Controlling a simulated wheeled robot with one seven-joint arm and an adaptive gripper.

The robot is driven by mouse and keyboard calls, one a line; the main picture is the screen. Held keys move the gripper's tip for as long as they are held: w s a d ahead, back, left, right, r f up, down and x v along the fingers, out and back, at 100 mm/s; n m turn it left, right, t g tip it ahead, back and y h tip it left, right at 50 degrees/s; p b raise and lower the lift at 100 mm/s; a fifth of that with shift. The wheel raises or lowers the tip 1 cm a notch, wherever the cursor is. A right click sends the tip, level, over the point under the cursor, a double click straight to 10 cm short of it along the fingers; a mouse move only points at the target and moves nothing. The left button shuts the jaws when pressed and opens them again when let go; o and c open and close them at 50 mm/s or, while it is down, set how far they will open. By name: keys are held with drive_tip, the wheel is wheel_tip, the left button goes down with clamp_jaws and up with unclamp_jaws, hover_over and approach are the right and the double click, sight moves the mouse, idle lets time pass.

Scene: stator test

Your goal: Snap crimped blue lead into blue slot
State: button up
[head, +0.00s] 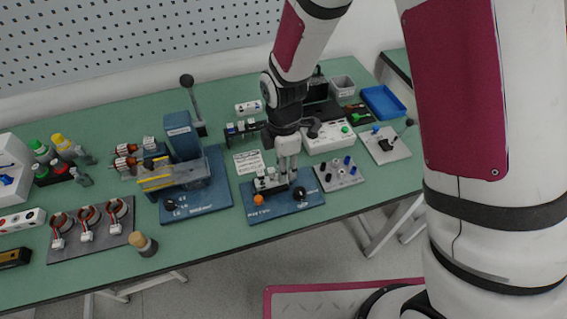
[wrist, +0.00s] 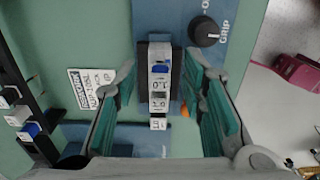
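My gripper (head: 287,172) points down over a small fixture on a blue base plate (head: 262,214) in the head view. In the wrist view my gripper (wrist: 160,85) is open, with one green-padded finger on each side of a narrow dark block (wrist: 144,72). White tags with printed characters and a small blue piece (wrist: 161,69) sit on the block. A gap shows between the pads and the block. I cannot tell whether the blue piece is the slot or part of a lead. No crimped blue lead can be made out clearly.
A black knob (wrist: 204,31) marked GRIP stands beside the block. An orange knob (head: 258,199) is at the base's left. A plate with blue and dark pegs (head: 338,176) lies right; a large blue machine (head: 184,140) stands left. A connector rack (wrist: 28,125) is at the wrist view's left.

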wheel_tip(320, 180, up, 12)
idle(0.5)
idle(0.8)
drive_tip(key=s+d+r+m+t, duration=0.1)
drive_tip(key=s+d+r+m, duration=0.2)
drive_tip(key=d+r+m, duration=0.3)
drive_tip(key=s+d+r+m+t, duration=0.25)
drive_tip(key=d+r+m, duration=0.2)
drive_tip(key=r, duration=0.25)
drive_tip(key=s+d+r+m+t, duration=0.1)
drive_tip(key=s+d+r+m, duration=0.1)
drive_tip(key=s+m, duration=0.3)
drive_tip(key=s+d+r+m, duration=0.3)
drive_tip(key=s+d+m, duration=0.2)
drive_tip(key=s+m, duration=0.1)
drive_tip(key=shift+s+d+t, duration=0.15)
drive_tip(key=shift+s+t, duration=0.2)
drive_tip(key=shift+r, duration=0.1)
